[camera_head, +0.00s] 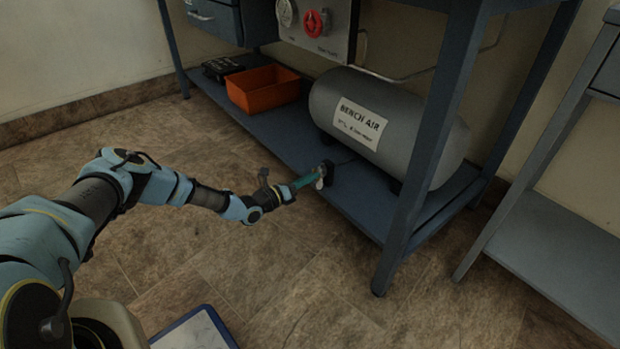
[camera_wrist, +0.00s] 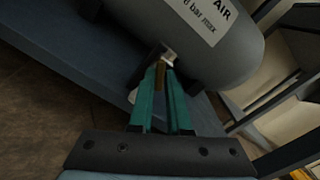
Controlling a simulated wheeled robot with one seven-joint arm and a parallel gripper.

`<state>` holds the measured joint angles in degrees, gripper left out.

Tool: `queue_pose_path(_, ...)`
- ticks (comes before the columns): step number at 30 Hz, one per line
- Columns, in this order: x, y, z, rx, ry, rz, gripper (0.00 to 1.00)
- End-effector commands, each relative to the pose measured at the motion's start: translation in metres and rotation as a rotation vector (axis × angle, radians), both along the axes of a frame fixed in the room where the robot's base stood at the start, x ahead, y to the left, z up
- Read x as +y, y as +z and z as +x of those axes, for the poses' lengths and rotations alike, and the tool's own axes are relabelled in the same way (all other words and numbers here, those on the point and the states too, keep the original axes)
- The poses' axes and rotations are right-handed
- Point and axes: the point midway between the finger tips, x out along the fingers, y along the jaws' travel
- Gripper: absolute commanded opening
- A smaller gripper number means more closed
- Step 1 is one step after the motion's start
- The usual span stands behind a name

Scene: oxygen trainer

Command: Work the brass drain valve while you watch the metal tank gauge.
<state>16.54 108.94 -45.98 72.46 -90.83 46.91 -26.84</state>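A grey horizontal tank (camera_head: 400,120) labelled BENCH AIR lies on the bench's lower shelf; its lower part also fills the top of the wrist view (camera_wrist: 190,30). In the wrist view my two teal fingers (camera_wrist: 166,80) point at this fitting. A brass-coloured piece (camera_wrist: 160,78), apparently the drain valve, shows between the fingertips, beside a pale metal part. Whether the fingers press on it is unclear. A round pale metal dial or knob (camera_head: 286,12) is on the panel above; no reading is legible.
A red handwheel (camera_head: 315,22) is on the panel. An orange bin (camera_head: 262,90) and a black case (camera_head: 222,68) stand on the shelf, left of the tank. A bench leg (camera_head: 430,150) rises in front of the tank's right part.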

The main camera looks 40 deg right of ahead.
Motion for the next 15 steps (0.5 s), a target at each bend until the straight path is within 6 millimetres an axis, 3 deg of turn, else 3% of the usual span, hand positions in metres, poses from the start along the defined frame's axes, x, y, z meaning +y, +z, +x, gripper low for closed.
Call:
queue_pose_path(4,0.0001,-0.0001,-0.0002,0.000,0.000,0.000,0.00)
queue_pose_path(15,0.0003,-0.0002,-0.0004,0.000,0.000,0.000,0.00)
